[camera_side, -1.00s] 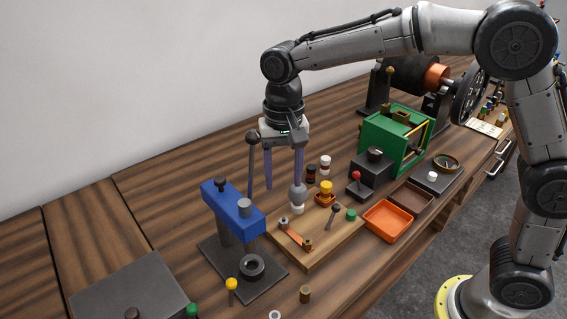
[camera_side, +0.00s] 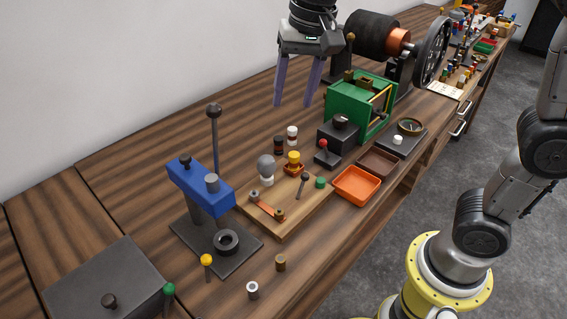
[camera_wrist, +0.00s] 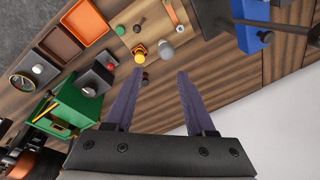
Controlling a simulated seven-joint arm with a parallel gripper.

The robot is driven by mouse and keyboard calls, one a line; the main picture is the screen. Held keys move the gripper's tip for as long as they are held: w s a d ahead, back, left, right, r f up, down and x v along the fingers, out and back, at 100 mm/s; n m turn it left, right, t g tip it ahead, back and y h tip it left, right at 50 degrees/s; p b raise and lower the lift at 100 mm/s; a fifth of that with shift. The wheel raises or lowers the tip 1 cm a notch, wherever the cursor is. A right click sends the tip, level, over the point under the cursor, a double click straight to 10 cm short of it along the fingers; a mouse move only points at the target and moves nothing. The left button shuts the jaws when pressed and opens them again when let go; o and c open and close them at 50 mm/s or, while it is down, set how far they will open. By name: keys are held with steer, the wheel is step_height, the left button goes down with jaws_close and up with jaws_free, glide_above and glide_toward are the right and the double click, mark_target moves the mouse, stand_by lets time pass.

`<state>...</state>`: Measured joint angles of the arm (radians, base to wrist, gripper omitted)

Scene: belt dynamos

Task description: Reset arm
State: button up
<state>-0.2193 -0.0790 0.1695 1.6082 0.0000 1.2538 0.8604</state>
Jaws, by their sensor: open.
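My gripper (camera_side: 297,98) hangs above the back part of the wooden bench, high over its top. Its two purple fingers are apart with nothing between them. In the wrist view my gripper (camera_wrist: 158,72) also shows spread, empty fingers, with the bench below. The grey-knobbed piece (camera_side: 267,165) stands on the wooden board (camera_side: 301,216), clear of the fingers. The upper part of my arm is outside the side view.
A blue press (camera_side: 201,190) with a tall lever stands left of the board. An orange tray (camera_side: 357,183), a brown tray (camera_side: 379,162) and a green frame (camera_side: 345,106) are to the right. A large dark drum (camera_side: 373,33) stands behind.

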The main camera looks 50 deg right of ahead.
steer(key=s+d+n+t, duration=0.1)
steer(key=s+d, duration=0.2)
steer(key=s, duration=0.4)
steer(key=s+d+n+t, duration=0.1)
steer(key=s+d+t, duration=0.1)
steer(key=s+d, duration=0.3)
steer(key=s+f+n, duration=0.5)
steer(key=s+f, duration=0.2)
steer(key=shift+r, duration=0.1)
